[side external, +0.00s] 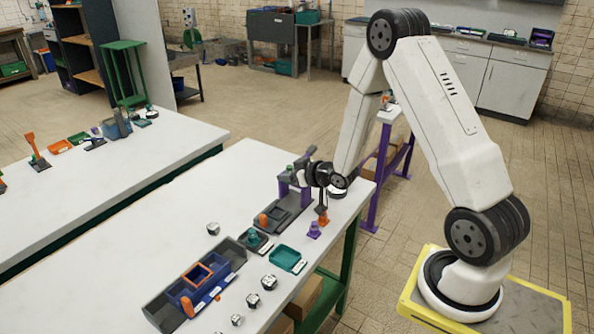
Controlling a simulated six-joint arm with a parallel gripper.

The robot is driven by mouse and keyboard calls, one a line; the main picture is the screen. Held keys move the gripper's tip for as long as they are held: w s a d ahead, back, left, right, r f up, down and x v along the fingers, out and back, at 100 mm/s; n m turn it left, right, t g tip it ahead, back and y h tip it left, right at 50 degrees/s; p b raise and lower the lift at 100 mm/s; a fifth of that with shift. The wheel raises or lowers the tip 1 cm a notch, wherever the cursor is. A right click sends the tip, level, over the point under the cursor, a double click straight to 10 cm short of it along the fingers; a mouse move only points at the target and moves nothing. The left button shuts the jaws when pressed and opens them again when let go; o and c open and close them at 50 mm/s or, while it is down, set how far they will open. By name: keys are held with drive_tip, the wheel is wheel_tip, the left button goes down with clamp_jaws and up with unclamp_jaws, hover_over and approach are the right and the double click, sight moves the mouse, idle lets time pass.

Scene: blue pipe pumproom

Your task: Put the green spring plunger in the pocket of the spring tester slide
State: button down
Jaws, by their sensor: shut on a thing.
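A small green plunger-shaped piece (253,235) stands upright in a dark labelled holder left of the spring tester. The spring tester (283,188) has a purple frame on a long dark grey base (289,212); an orange part (263,219) stands at the base's near left end. The slide's pocket cannot be made out. My gripper (322,208) points down just right of the tester, apart from the green piece. It appears shut on a small orange plunger-shaped piece (323,219); whether that piece touches the table cannot be told.
A purple plunger-shaped piece (314,231) stands just in front of my gripper. A teal tray (285,259) lies nearer.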

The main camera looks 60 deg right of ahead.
drive_tip(key=a+r, duration=0.2)
drive_tip(key=a, duration=0.6)
drive_tip(key=w+a+r+y, duration=0.1)
drive_tip(key=a+r, duration=0.2)
drive_tip(key=a, duration=0.5)
drive_tip(key=shift+w+r+n, duration=0.15)
drive_tip(key=shift+r+n, duration=0.15)
drive_tip(key=shift+n, duration=0.1)
drive_tip(key=shift+m+h, duration=0.4)
drive_tip(key=shift+h, duration=0.1)
drive_tip(key=d+f, duration=0.1)
drive_tip(key=d, duration=0.4)
drive_tip(key=s+d+f, duration=0.1)
drive_tip(key=d+f, duration=0.1)
drive_tip(key=d, duration=0.3)
drive_tip(key=d+f, duration=0.2)
drive_tip(key=d, duration=0.4)
drive_tip(key=shift+s+f, duration=0.15)
drive_tip(key=shift+f, duration=0.1)
drive_tip(key=s+d+f, duration=0.6)
drive_tip(key=s+d, duration=0.2)
drive_tip(key=d, duration=0.4)
drive_tip(key=shift+s+d, duration=0.15)
drive_tip(key=shift+f, duration=2.85)
